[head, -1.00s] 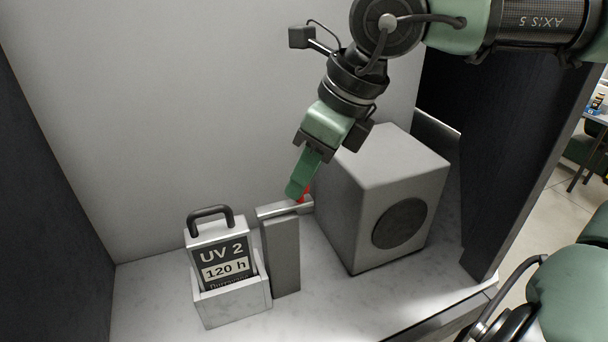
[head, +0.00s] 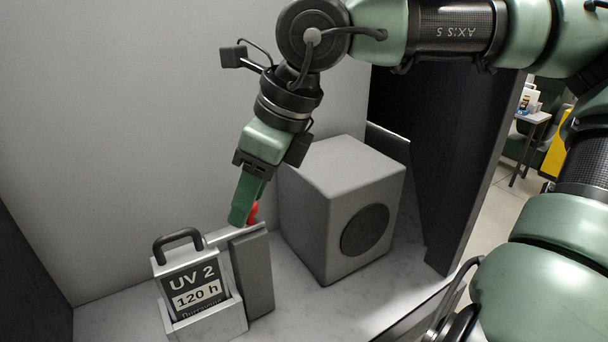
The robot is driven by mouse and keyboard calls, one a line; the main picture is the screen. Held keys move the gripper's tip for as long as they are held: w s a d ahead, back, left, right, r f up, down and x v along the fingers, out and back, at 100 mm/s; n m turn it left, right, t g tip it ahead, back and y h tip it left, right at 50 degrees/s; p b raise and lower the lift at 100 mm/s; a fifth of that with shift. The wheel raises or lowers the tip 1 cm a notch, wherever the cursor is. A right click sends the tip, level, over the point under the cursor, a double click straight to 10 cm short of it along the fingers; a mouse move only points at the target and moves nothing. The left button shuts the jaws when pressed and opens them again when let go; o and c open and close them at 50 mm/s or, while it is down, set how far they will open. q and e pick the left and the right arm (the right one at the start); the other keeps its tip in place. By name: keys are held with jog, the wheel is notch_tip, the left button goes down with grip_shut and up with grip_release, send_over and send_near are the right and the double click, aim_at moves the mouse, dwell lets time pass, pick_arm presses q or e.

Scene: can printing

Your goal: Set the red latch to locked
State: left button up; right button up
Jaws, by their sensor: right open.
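The red latch knob (head: 254,212) shows partly behind the fingers of my right gripper (head: 240,212). It sits near the right end of a light metal bar (head: 220,238) on top of a grey post (head: 253,275). The bar's left end sticks out past the post toward the UV 2 cassette (head: 190,283). My right gripper points down at the knob, with its fingers just left of it or touching it. The gap between the fingers is hard to see from this side. My left gripper is out of view.
The cassette has a dark handle (head: 178,236) and stands in a light holder (head: 213,322) left of the post. A grey box (head: 345,195) with a round dark disc stands to the right. A dark panel (head: 450,170) stands beyond it.

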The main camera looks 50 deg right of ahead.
jog(key=s+d+r+b, duration=0.2)
jog(key=s+d+b, duration=0.1)
jog(key=s, duration=0.3)
jog(key=s+d+r+b, duration=0.2)
jog(key=s+d+b, duration=0.1)
jog(key=s, duration=0.3)
jog(key=shift+d+r, duration=0.3)
jog(key=shift+d, duration=0.05)
